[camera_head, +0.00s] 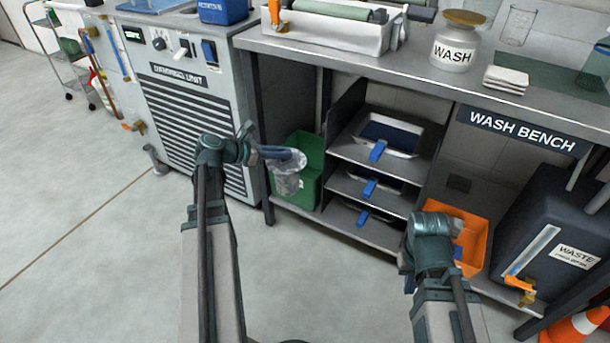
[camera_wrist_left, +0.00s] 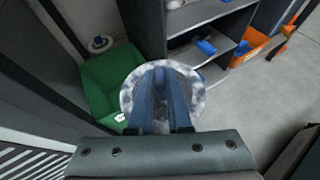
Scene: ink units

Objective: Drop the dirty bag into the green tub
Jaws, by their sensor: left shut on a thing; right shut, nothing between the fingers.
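The dirty bag (camera_head: 287,180) is a grey, mottled bag held by my left gripper (camera_head: 292,155), which is shut on it. In the head view the bag hangs in front of the green tub (camera_head: 312,162), overlapping its left part. The left wrist view shows the bag (camera_wrist_left: 189,91) below the blue fingers (camera_wrist_left: 161,92), with the green tub (camera_wrist_left: 108,75) beside it to the left. Whether the bag is over the tub's opening is hard to tell. My right gripper (camera_head: 408,280) is shut and empty, mostly hidden behind its wrist, near the orange tub.
The green tub stands under the wash bench (camera_head: 390,62), between the grey unit (camera_head: 190,110) and a shelf rack (camera_head: 365,180) with blue-handled trays. An orange tub (camera_head: 478,235) and dark waste container (camera_head: 545,240) stand right. Floor at left is clear.

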